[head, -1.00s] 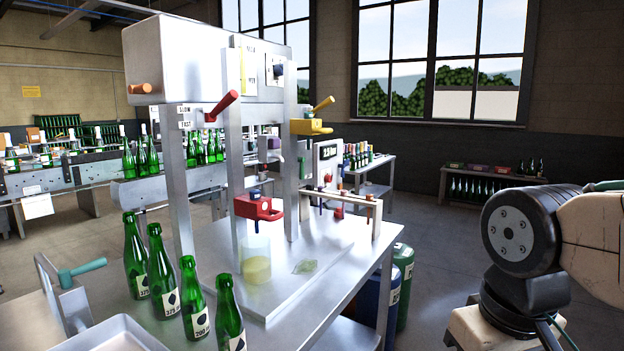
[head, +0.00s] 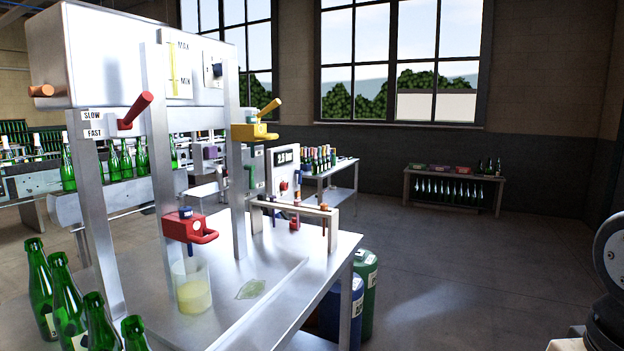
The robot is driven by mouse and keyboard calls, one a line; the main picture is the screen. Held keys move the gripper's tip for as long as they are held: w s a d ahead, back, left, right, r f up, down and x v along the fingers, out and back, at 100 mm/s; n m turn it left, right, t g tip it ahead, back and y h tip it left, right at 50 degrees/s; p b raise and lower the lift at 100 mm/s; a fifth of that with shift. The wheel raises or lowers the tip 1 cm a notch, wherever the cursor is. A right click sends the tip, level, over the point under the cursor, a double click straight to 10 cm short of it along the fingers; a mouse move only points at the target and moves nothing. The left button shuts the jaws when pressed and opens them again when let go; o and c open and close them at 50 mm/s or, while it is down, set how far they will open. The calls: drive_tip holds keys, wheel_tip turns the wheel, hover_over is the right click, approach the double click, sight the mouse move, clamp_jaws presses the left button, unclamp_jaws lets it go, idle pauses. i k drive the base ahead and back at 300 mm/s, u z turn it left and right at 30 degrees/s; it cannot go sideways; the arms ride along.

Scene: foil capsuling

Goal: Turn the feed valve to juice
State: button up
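The filling machine (head: 100,55) stands on a steel table at the left. A small plate with a dark knob (head: 216,70) is on its tank, beside a yellow MAX/MIN level gauge (head: 179,72). The plate's lettering is too small to read, so I cannot tell whether this is the feed valve or where it points. A red lever (head: 135,110) sits beside a SLOW/FAST label (head: 93,124). A yellow block with a handle (head: 255,131) is on the right post. My gripper is not in view; only part of my arm shows at the right edge.
A beaker of yellowish liquid (head: 192,288) stands under a red clamp block (head: 190,230). Green bottles (head: 68,300) stand at the near left. Blue and green drums (head: 365,290) stand by the table's right side. The floor right of them is clear.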

sight(251, 168)
drive_tip(key=z, duration=0.3)
drive_tip(key=i, duration=0.65)
drive_tip(key=u, duration=0.5)
drive_tip(key=i, duration=0.7)
drive_tip(key=u, duration=0.8)
